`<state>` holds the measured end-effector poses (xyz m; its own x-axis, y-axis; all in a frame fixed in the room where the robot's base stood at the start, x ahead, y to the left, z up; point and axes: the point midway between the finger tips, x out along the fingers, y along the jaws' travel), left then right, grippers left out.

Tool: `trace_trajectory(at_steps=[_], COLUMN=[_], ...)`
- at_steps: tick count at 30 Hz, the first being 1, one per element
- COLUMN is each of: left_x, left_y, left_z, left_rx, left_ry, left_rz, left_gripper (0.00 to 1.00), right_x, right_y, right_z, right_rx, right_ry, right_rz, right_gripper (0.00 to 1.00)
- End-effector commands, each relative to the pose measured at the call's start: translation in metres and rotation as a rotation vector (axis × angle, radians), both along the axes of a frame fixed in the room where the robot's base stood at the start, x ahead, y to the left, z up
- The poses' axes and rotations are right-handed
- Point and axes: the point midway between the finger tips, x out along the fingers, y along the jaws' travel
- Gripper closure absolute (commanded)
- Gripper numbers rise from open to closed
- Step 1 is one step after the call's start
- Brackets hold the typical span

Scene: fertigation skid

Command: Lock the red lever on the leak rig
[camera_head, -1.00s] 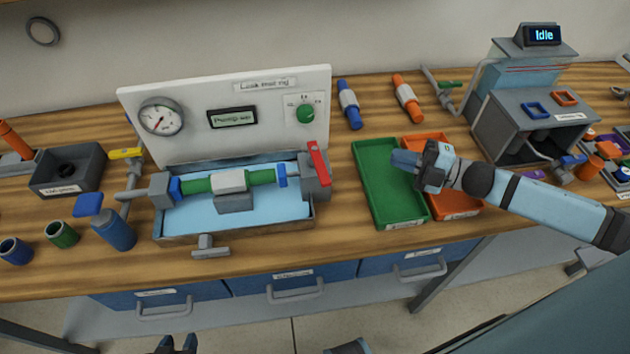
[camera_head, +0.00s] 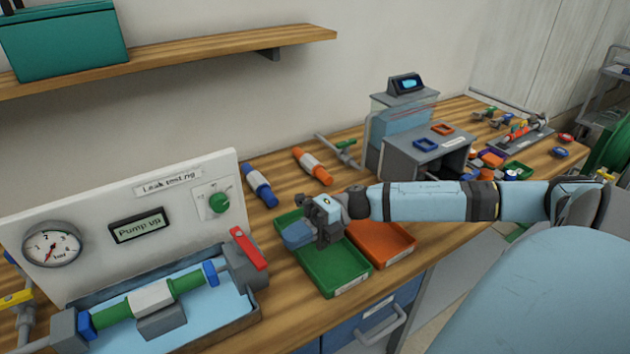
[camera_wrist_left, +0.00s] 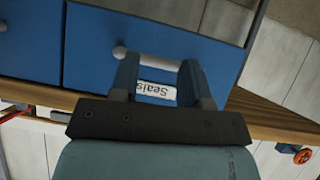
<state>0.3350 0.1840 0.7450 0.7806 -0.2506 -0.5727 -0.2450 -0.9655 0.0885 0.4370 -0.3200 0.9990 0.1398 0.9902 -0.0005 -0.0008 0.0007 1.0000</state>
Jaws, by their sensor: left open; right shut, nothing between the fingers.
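The leak rig (camera_head: 118,205) stands at the lower left of the head view, with a white panel, a gauge and a display reading "Pump up". A pipe with green ends (camera_head: 187,283) lies across its blue basin. The red lever (camera_head: 248,249) sits on the grey block at the basin's right end, tilted up toward the panel. My right gripper (camera_head: 298,236) is shut and empty above the green tray, right of the lever and apart from it. My left gripper (camera_wrist_left: 160,75) shows only in the left wrist view, open and empty before a blue drawer labelled "Seals".
A green tray (camera_head: 350,282) and an orange tray (camera_head: 403,250) lie right of the rig. A blue fitting (camera_head: 260,186) and an orange fitting (camera_head: 312,166) lie behind them. A grey machine (camera_head: 425,155) stands further back. A shelf (camera_head: 200,55) hangs above.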

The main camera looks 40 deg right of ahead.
Motion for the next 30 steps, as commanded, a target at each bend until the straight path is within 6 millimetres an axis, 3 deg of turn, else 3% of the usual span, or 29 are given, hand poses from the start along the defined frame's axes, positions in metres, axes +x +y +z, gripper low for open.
trace_trajectory(at_steps=[3,9,22,30], left_x=[-0.001,-0.002,0.001,0.002], left_y=[0.003,0.006,0.004,0.0], left_z=[-0.002,-0.002,0.001,0.006], left_rx=[0.007,0.014,0.009,0.002], left_ry=[0.007,0.01,0.002,-0.004], left_rz=[-0.001,-0.003,0.0,0.002], left_gripper=[0.57,0.57,0.57,0.57], right_x=[0.003,0.006,0.007,0.005], right_y=[0.022,0.043,0.048,0.066], right_z=[0.003,0.001,0.0,0.0], right_rx=[0.004,0.001,0.0,0.003], right_ry=[-0.003,0.0,0.001,0.001], right_rz=[0.002,0.0,-0.001,0.002], right_gripper=[1.0,1.0,1.0,1.0])
